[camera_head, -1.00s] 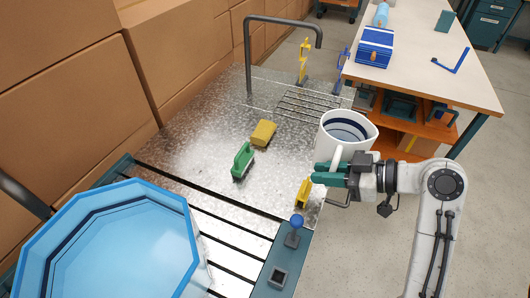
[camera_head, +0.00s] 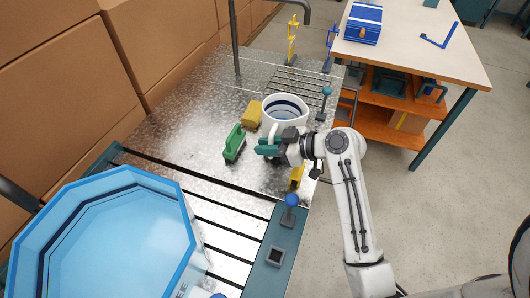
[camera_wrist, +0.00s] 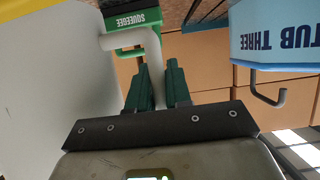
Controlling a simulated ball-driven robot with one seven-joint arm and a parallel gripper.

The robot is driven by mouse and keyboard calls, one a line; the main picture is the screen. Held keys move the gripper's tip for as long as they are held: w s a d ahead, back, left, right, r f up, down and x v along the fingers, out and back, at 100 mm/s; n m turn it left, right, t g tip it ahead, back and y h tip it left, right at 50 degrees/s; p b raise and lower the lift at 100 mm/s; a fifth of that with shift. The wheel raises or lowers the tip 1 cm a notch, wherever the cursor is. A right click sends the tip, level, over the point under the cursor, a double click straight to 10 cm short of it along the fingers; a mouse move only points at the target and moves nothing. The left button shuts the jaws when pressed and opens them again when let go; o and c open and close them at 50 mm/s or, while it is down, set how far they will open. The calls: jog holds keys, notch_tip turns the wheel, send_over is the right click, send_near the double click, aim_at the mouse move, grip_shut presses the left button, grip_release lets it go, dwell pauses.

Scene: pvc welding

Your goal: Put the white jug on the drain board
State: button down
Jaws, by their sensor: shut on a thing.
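The white jug (camera_head: 284,124) with dark blue bands inside is upright over the right part of the shiny metal board (camera_head: 190,125). I cannot tell whether its base touches the board. A slotted drain area (camera_head: 296,82) lies at the board's far end, behind the jug. My gripper (camera_head: 268,147) is shut on the jug's handle, at the jug's near side. In the wrist view the green fingers (camera_wrist: 158,88) close on the white handle (camera_wrist: 150,48), and the jug's wall (camera_wrist: 60,90) fills the left.
A green squeegee block (camera_head: 234,143) and a yellow sponge (camera_head: 251,114) lie left of the jug. A yellow item (camera_head: 297,175) and a blue-knobbed post (camera_head: 291,205) stand nearer. A blue tub (camera_head: 120,240) sits front left. A dark tap pipe (camera_head: 234,40) rises at the back.

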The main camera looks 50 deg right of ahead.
jog(key=shift+w+f+p, duration=0.15)
jog(key=shift+f, duration=0.8)
jog(key=shift+w+f+p, duration=0.15)
jog(key=shift+f, duration=0.75)
jog(key=c, duration=1.1)
grip_release()
jog(key=shift+f, duration=0.1)
jog(key=shift+o, duration=0.2)
jog(key=shift+s, duration=0.1)
jog(key=b+v, duration=0.1)
jog(key=v, duration=1.1)
